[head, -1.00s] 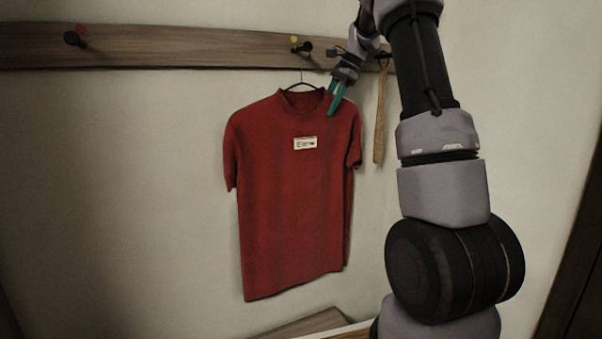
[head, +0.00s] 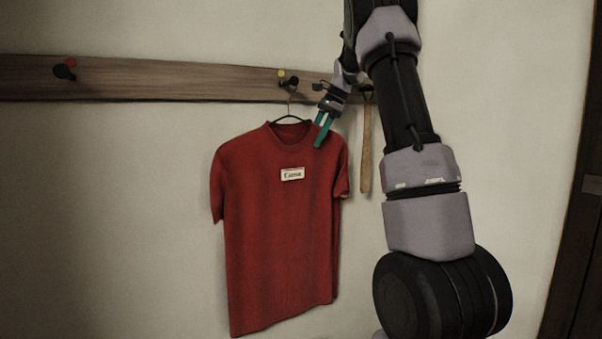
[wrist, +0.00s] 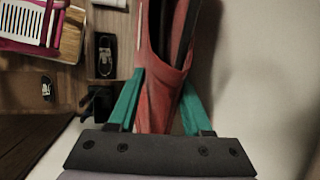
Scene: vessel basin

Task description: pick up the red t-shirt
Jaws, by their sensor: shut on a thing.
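The red t-shirt (head: 275,235) hangs on a dark hanger (head: 291,119) from the peg with a yellow dot (head: 287,80) on the wooden rail. A white label (head: 292,174) is on its chest. My gripper (head: 321,132) is at the shirt's shoulder, right of the collar. In the wrist view the red t-shirt (wrist: 160,98) lies between the teal fingers of my gripper (wrist: 158,102), which are shut on the cloth. The exact grip depth is partly hidden.
The wooden rail (head: 180,80) runs along the wall. A peg with a red dot (head: 66,70) is empty at the left. A wooden stick-like thing (head: 366,148) hangs just right of my gripper. The wall left of the shirt is clear.

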